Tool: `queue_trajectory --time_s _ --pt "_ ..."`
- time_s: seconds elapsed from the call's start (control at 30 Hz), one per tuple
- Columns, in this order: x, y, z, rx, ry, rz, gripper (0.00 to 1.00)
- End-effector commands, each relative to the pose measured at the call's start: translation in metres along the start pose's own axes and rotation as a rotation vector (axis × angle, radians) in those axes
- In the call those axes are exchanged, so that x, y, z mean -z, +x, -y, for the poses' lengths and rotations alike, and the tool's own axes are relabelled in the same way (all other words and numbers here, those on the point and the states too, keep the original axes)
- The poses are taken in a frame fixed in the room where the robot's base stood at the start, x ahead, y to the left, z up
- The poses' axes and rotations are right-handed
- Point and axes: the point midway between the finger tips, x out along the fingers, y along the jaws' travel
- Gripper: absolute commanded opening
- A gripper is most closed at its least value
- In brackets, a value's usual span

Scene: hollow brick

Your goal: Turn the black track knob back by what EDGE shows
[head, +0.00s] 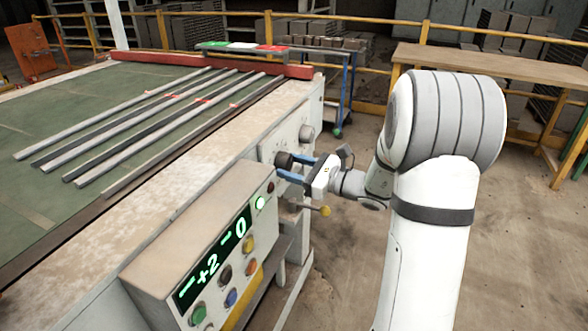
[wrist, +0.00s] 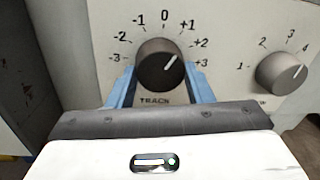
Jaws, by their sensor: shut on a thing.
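The black track knob (wrist: 160,66) sits on the pale panel above the word TRACK, inside a scale from -3 to +3. In the head view the knob (head: 283,160) is a dark disc on the machine's side. My gripper (wrist: 161,88) is shut on it, one blue finger on each side; the head view also shows my gripper (head: 289,168) there. The green display (head: 213,259) on the console reads a dash, +2, a dash and 0. No EDGE label is readable.
A grey knob (wrist: 284,72) with numbers 1 to 4 is to the right on the same panel. A yellow-tipped lever (head: 325,211) sticks out below my gripper. Console buttons (head: 231,298) are near the display. Open floor lies right of the machine.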

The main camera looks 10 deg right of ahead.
Motion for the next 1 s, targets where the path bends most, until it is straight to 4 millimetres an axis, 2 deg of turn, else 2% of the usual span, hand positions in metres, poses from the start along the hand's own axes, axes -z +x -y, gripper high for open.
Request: queue_trajectory --time_s 0.4,1.0 --pt "0.0077 0.0006 0.0005 0.006 -0.306 0.029 0.24" --pt "0.005 0.0007 0.0035 0.012 -0.825 0.071 0.24"
